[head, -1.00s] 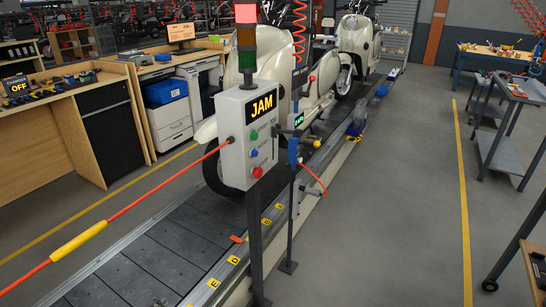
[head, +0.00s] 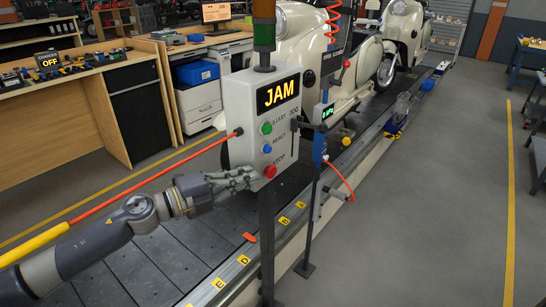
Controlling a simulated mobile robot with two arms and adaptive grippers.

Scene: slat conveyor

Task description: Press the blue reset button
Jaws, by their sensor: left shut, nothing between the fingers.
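The blue reset button (head: 267,149) is on the front of a grey control box (head: 240,108) on a dark post. It sits between a green start button (head: 266,128) above and a red stop button (head: 270,171) below. A lit display (head: 278,93) on the box reads JAM. My left gripper (head: 250,177) is shut and empty, at the lower left of the box's front. Its fingertips are close to the red button, below and left of the blue one. I cannot tell whether they touch the box. My right gripper is not in view.
A red cord with a yellow sleeve (head: 36,243) runs from the box's left side to the lower left. The slat conveyor (head: 140,265) carries cream scooters (head: 400,40) behind the box. A second thin post with a blue device (head: 320,135) stands right of the box. The floor at right is clear.

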